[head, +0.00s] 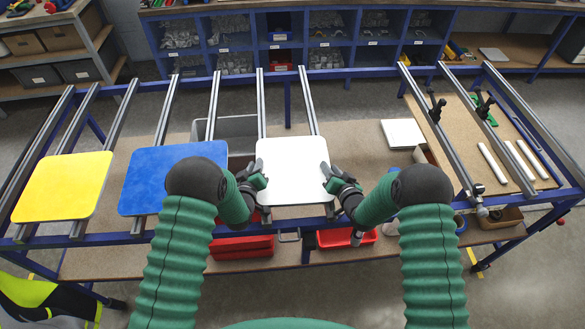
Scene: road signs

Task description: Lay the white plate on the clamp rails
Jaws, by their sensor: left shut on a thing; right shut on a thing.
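The white plate (292,170) is a square with rounded corners in the middle of the head view. It lies over, or just above, two of the metal rails (308,100); I cannot tell whether it touches them. My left gripper (258,182) is shut on its left edge. My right gripper (328,181) is shut on its right edge. The clamp rails (432,128), with black clamps (437,106), run at the right side of the frame, apart from the plate. The fingertips are partly hidden by the hands and small in view.
A blue plate (160,165) and a yellow plate (62,187) lie on rails to the left. White strips (492,163) lie on the board at the right. A white stack (402,133) and red bins (345,237) sit below. Blue shelving (265,40) stands behind.

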